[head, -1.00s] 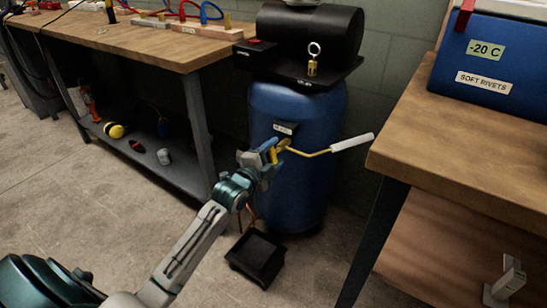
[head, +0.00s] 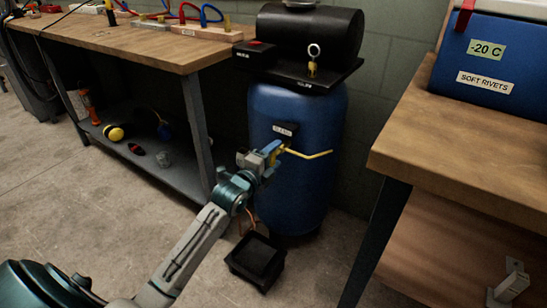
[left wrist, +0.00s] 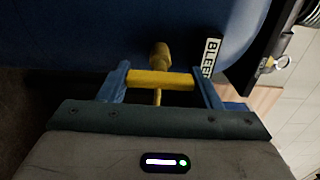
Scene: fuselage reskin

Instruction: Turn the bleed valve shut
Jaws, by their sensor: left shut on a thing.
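The bleed valve is a yellow T-handle (left wrist: 160,80) on a brass stem at the front of the blue tank (head: 310,185). A bent yellow rod (head: 318,155) sticks out to the right of the gripper. My right gripper is not in view.
A black tray (head: 257,258) sits on the floor below the valve. A wooden bench (head: 160,50) stands at left, another (head: 460,140) at right with a blue "-20 C" box (head: 490,60). The tank carries a black cylinder (head: 310,35). Floor between is clear.

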